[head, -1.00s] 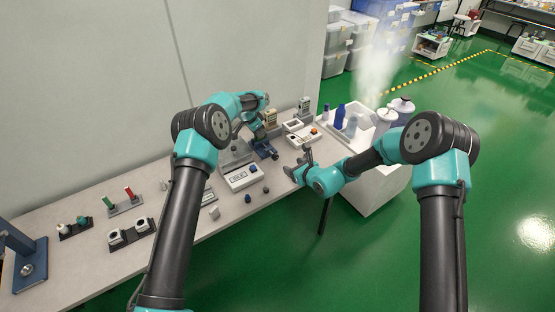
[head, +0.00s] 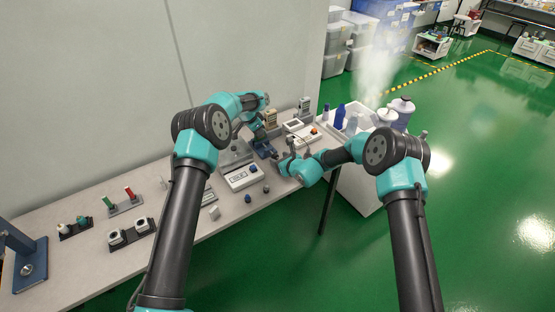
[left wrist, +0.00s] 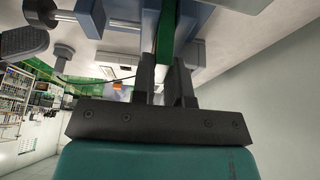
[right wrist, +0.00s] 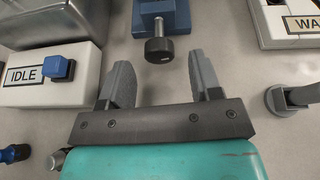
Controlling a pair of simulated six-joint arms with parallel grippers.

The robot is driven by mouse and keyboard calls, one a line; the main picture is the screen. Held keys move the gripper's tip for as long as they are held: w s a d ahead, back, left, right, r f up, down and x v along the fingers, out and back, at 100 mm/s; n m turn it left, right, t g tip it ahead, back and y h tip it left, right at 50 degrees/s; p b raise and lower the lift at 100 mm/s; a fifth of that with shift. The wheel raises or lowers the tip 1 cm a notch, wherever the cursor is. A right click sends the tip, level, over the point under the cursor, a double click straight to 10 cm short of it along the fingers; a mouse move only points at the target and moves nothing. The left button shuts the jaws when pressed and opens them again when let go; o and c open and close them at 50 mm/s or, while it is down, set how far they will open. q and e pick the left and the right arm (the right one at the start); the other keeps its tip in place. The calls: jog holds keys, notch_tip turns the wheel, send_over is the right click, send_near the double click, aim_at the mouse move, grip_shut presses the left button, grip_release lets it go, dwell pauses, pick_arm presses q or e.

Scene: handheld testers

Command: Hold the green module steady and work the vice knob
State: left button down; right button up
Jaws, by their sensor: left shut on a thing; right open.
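The green module (left wrist: 165,38) is a thin upright strip between blue vice jaws in the left wrist view. My left gripper (head: 259,132) is shut on it; its fingers (left wrist: 166,75) press on both sides. The blue vice (head: 264,149) stands on the bench; part of it shows in the right wrist view (right wrist: 160,16). Its black vice knob (right wrist: 159,50) sits on a metal shaft pointing toward my right gripper. My right gripper (right wrist: 162,78) is open and empty, with the knob just ahead, roughly centred between its fingertips and apart from them.
A white box marked IDLE with a blue button (right wrist: 60,67) lies left of my right gripper. A white box marked WA (right wrist: 295,22) and a grey post (right wrist: 285,98) lie to its right. A white tub with bottles (head: 355,150) stands at the bench's right end.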

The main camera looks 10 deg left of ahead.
jog(key=shift+x, duration=1.05)
jog(key=shift+c, duration=0.2)
jog(key=c, duration=0.9)
